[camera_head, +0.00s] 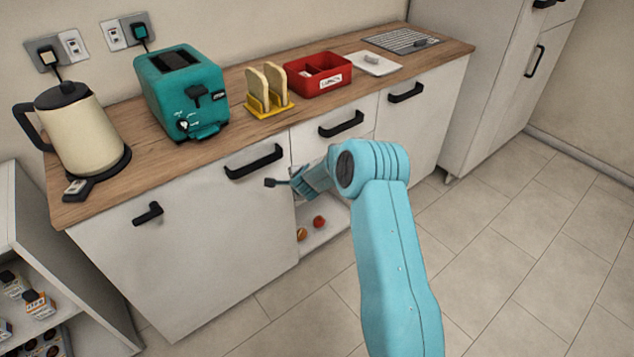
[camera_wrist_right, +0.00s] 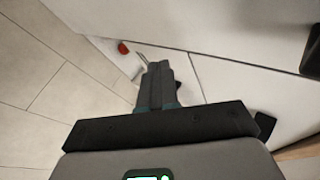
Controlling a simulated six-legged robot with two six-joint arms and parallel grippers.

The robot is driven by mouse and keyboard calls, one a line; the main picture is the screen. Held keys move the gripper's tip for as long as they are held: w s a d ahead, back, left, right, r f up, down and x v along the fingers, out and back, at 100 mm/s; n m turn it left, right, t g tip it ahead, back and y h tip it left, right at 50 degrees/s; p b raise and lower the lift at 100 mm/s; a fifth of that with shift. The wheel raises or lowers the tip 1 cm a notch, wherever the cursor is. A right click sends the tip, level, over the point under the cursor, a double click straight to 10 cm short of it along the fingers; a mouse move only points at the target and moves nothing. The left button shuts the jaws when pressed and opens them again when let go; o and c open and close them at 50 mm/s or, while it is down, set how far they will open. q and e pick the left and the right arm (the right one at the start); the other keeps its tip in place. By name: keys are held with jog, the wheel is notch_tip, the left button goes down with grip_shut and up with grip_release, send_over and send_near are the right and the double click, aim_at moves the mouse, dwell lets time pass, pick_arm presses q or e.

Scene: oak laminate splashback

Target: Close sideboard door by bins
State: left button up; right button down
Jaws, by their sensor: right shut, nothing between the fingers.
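The sideboard (camera_head: 180,265) is a white cabinet under a wooden worktop, with black handles. Its middle section has an open lower compartment (camera_head: 325,235) under a drawer (camera_head: 365,132), with small red and orange round items (camera_head: 318,221) inside. My arm hides part of this opening, and I cannot clearly make out the open door's outline. My right gripper (camera_head: 270,183) is shut and empty, in front of the white panel just below a black handle (camera_head: 254,162). In the right wrist view, its closed fingers (camera_wrist_right: 158,70) point toward the white panels; contact is unclear. My left gripper is out of view.
A kettle (camera_head: 80,130), teal toaster (camera_head: 180,90), toast rack (camera_head: 267,90) and red divided bin (camera_head: 318,72) stand on the worktop. An open shelf unit (camera_head: 75,300) is at the left. Tiled floor (camera_head: 520,250) is clear to the right.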

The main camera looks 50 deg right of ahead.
jog(key=shift+s+a+r, duration=1.1)
jog(key=shift+s+r, duration=2.4)
jog(key=shift+s, duration=0.15)
jog(key=s+a+f+m+g+y+p, duration=0.1)
jog(key=s+a+f+m+y+p, duration=0.15)
jog(key=a+m, duration=0.55)
jog(key=s+a+f+m+g+y+p, duration=0.1)
jog(key=s+a+f+m+g+y, duration=0.15)
jog(key=a+m, duration=0.6)
jog(key=s+a+f+m+g+y+p, duration=0.1)
jog(key=a+f+m+y+p, duration=0.2)
jog(key=a, duration=0.9)
pick_arm(q)
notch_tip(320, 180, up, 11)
jog(key=p, duration=0.4)
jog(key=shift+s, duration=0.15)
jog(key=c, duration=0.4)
pick_arm(e)
jog(key=s+a+m+g, duration=0.1)
jog(key=s+a+m, duration=0.6)
jog(key=m, duration=0.7)
jog(key=s+a+m+g+y, duration=0.1)
jog(key=s+a+m, duration=0.6)
jog(key=m, duration=0.8)
jog(key=shift+s+a+f+g+y, duration=0.2)
jog(key=shift+a+g+y, duration=0.15)
jog(key=shift+a, duration=0.15)
